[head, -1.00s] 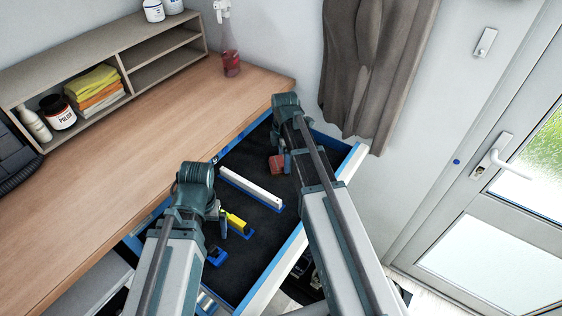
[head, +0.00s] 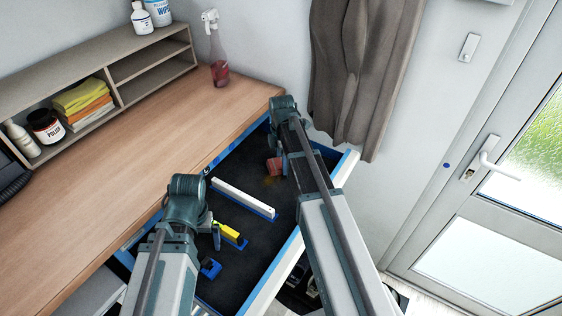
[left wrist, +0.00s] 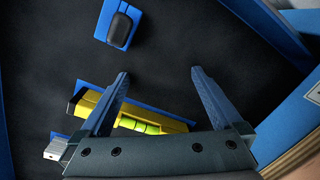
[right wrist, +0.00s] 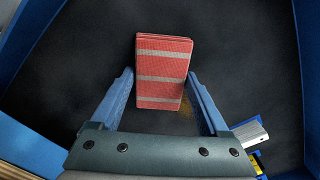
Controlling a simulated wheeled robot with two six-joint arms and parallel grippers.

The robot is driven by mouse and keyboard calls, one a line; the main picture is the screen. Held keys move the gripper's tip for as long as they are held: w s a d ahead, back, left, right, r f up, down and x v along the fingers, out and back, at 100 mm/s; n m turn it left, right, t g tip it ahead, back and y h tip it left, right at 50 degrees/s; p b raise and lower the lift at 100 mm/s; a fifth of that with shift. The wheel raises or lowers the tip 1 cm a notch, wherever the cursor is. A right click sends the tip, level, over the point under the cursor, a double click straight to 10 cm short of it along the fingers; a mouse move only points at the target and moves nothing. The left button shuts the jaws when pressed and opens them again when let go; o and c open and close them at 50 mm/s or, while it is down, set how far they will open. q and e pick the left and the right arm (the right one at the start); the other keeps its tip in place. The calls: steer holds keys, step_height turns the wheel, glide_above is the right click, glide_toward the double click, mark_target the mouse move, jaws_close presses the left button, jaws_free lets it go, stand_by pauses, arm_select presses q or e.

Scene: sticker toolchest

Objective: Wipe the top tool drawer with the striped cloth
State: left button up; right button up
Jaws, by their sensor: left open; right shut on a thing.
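The striped cloth (right wrist: 163,75) is a red folded pad with pale grey stripes. My right gripper (right wrist: 160,82) is shut on it, with a finger at each side. In the head view the cloth (head: 273,166) is low over the far part of the open top drawer (head: 288,251). I cannot tell whether it touches the dark lining. A small brownish smudge (right wrist: 186,104) shows on the lining beside the cloth. My left gripper (left wrist: 160,78) is open and empty over the near part of the drawer, above a yellow spirit level (left wrist: 150,122).
The drawer also holds a long pale bar on a blue base (head: 240,197) and a small blue-backed black item (left wrist: 120,28). The wooden worktop (head: 150,140) runs along its left, with a spray bottle (head: 219,73) and a shelf unit (head: 150,67). A curtain (head: 350,80) hangs behind.

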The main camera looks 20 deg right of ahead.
mark_target(275, 170)
steer(key=shift+s+a, duration=0.1)
steer(key=shift+s, duration=0.05)
steer(key=shift+s+a, duration=0.5)
steer(key=shift+a, duration=0.2)
steer(key=shift+s+a, duration=0.5)
steer(key=shift+a, duration=0.2)
steer(key=shift+s, duration=0.1)
arm_select(q)
steer(key=shift+f, duration=0.1)
arm_select(e)
steer(key=shift+s+a+f, duration=0.1)
steer(key=shift+s+a, duration=1)
steer(key=shift+a, duration=0.25)
steer(key=shift+s+a, duration=0.15)
steer(key=shift+a, duration=0.05)
steer(key=shift+s+a, duration=0.45)
steer(key=shift+a, duration=0.2)
steer(key=shift+s+a, duration=0.4)
steer(key=shift+a, duration=0.2)
